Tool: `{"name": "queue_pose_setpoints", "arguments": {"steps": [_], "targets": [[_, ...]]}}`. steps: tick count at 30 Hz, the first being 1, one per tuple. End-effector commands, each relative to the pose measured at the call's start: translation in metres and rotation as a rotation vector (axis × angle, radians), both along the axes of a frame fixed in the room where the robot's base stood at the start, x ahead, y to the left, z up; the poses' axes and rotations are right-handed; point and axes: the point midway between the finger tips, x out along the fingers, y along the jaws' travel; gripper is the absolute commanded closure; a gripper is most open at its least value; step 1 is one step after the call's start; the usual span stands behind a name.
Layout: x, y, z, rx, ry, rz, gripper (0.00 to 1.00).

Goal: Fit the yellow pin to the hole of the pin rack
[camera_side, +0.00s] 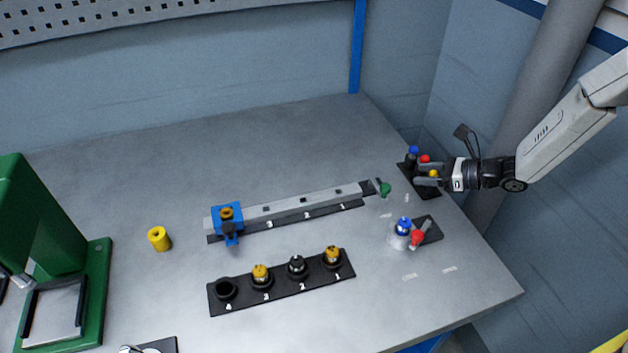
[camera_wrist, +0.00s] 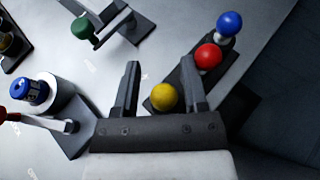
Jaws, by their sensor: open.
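A red-knobbed pin (camera_wrist: 208,57) and a blue-knobbed pin (camera_wrist: 229,23) stand on the rack beside my right finger. A fixture with a blue top (camera_side: 404,226) and red handle (camera_side: 417,238) is nearby. A green knob (camera_side: 384,189) ends the long rail (camera_side: 290,207).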

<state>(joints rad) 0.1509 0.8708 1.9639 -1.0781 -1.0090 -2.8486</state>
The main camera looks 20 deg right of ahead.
Motion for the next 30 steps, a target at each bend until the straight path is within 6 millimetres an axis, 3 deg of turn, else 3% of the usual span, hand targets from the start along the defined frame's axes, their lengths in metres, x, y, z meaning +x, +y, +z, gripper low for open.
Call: {"name": "queue_pose_setpoints", "arguments": {"steps": [5,19,30], "targets": [[-0.002,-0.01,0.007,0.0,-0.01,-0.011,0.32],[-0.042,-0.044,0.026,-0.001,-0.002,-0.003,0.32],[-0.051,-0.05,0.03,0.0,0.0,0.001,0.32]]}}
